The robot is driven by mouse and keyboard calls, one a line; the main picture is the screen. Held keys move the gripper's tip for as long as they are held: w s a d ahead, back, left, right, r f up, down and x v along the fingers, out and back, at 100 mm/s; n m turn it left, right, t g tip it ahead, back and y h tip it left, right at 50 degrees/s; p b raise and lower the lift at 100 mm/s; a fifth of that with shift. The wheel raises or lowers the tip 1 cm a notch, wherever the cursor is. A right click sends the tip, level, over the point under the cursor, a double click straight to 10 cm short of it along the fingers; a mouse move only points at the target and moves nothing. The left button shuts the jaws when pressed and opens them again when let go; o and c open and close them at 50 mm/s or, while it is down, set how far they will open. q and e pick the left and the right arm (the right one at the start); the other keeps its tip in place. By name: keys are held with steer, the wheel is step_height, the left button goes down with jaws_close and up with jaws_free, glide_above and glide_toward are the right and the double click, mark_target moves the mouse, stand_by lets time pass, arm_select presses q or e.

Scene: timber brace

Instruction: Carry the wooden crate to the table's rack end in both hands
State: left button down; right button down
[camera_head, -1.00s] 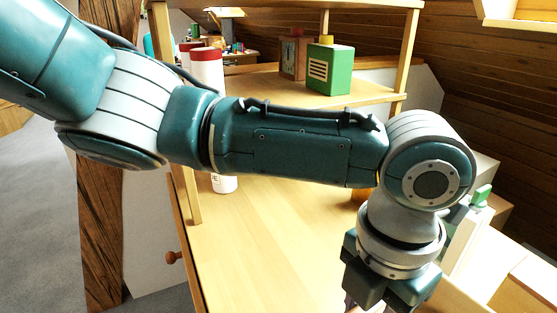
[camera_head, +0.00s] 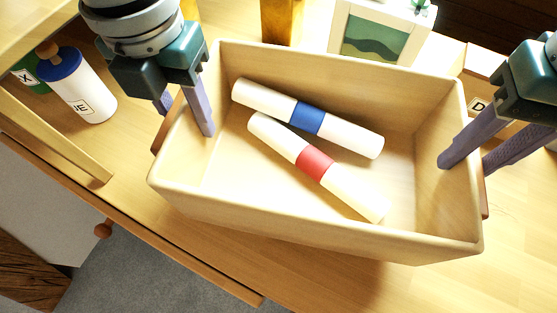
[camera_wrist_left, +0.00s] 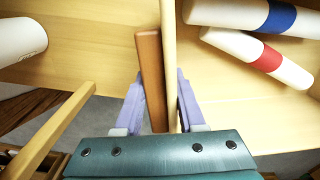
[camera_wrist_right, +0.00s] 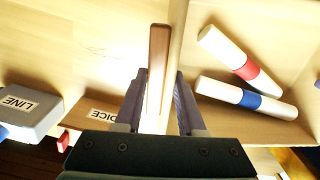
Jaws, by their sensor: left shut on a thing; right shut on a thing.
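The pale wooden crate (camera_head: 350,85) fills the middle of the head view, open side up and roughly level. Two white rolls lie inside, one with a blue band (camera_head: 307,118) and one with a red band (camera_head: 314,162). My left gripper (camera_head: 186,118) is shut on the crate's left end wall and its brown handle strip (camera_wrist_left: 152,80), one finger inside and one outside. My right gripper (camera_head: 466,165) holds the right end wall and handle strip (camera_wrist_right: 158,70) the same way. I cannot tell whether the crate's base touches the table.
A framed green picture (camera_head: 378,38) and an amber object (camera_head: 282,20) stand behind the crate. The table's front edge runs below the crate.

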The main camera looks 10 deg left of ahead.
arm_select(q)
steer(key=shift+d, duration=0.15)
arm_select(e)
steer(key=shift+d, duration=0.15)
arm_select(q)
steer(key=shift+f, duration=0.15)
arm_select(e)
steer(key=shift+f, duration=0.15)
